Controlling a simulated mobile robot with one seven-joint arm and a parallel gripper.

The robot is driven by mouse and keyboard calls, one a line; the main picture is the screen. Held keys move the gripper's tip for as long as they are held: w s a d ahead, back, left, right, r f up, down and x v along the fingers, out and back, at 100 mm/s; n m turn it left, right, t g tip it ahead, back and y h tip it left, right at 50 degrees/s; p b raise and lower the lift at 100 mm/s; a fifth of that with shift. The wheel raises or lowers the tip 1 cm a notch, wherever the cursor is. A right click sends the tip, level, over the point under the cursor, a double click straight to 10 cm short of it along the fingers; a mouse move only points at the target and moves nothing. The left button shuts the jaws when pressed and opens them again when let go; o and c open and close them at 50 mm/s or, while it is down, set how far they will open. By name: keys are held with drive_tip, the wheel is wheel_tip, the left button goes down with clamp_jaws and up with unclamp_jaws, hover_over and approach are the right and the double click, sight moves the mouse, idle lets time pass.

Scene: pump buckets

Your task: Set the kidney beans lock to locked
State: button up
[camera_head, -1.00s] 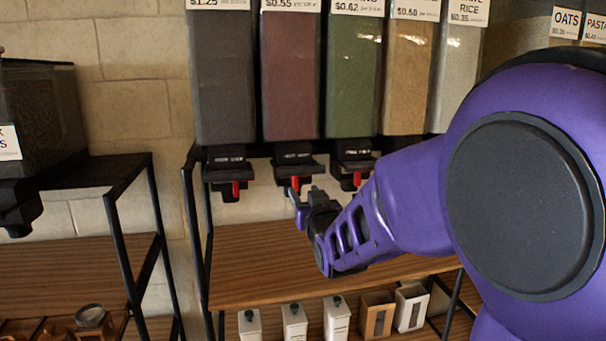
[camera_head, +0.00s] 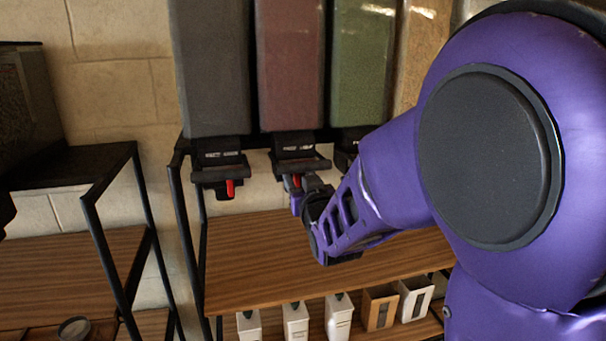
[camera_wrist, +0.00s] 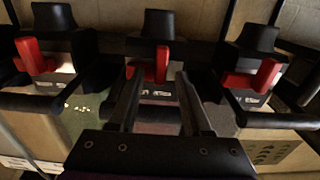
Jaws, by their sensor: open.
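The reddish-filled bin (camera_head: 289,70), which I take for the kidney beans, hangs between a dark grey bin and a green one; its name is out of frame. Its black dispenser (camera_head: 298,150) has a small red lock lever (camera_head: 296,181), partly hidden by my gripper. In the wrist view this red lever (camera_wrist: 161,66) is in the centre, with one upright arm and a flat arm toward the left. My gripper (camera_head: 305,188) is just below the dispenser. In the wrist view my gripper (camera_wrist: 157,90) is open and empty, its fingers pointing toward the lever, one on either side; contact is unclear.
Neighbouring red levers show on the left (camera_wrist: 35,56) and right (camera_wrist: 252,76) in the wrist view. The dark grey bin (camera_head: 212,70) and green bin (camera_head: 360,65) flank the reddish one. A wooden shelf (camera_head: 250,255) lies below, mostly clear, with white containers (camera_head: 296,320) beneath.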

drive_tip(key=shift+c, duration=0.3)
clamp_jaws()
idle(1.2)
